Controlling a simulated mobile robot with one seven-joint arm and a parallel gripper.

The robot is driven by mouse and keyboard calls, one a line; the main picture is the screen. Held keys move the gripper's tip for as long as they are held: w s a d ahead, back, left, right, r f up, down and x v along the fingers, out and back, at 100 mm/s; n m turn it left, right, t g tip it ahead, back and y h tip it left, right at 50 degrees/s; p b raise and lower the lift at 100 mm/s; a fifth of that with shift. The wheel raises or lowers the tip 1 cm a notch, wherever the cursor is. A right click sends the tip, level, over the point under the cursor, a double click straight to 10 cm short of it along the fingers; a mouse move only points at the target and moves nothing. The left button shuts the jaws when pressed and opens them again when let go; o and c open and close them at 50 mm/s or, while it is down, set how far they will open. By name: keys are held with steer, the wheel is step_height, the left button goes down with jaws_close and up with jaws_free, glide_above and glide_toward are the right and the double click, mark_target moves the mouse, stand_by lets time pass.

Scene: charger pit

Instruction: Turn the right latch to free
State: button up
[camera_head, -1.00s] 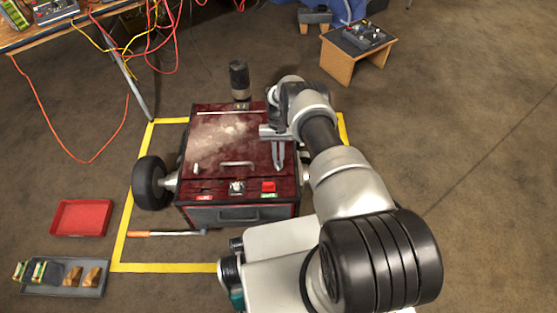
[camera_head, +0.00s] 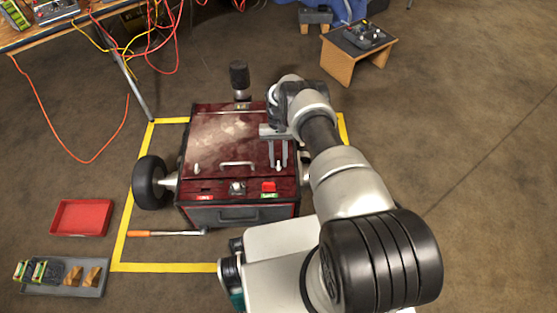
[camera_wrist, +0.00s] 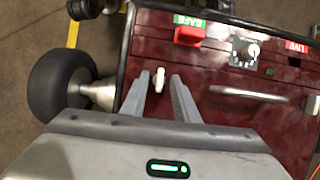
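The right latch (camera_head: 278,166) is a small white tab on the dark red lid (camera_head: 225,140) of the wheeled machine, near the lid's right front corner. In the wrist view the latch (camera_wrist: 159,78) lies between my two fingertips, and its length runs roughly along the fingers. My gripper (camera_head: 278,163) is open, pointing down over the latch, with a gap visible on both sides of it. I cannot tell whether the fingertips reach down to the latch's height. The left latch (camera_head: 197,169) is a similar small white tab at the lid's left front.
A handle (camera_head: 237,163) stands on the lid between the latches. A red switch (camera_head: 268,187) and a knob (camera_head: 237,187) sit on the front strip. A wheel (camera_head: 151,182) stands at left. A red tray (camera_head: 81,217) and a grey tray (camera_head: 62,290) lie on the floor.

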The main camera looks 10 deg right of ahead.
steer(key=v, duration=1.7)
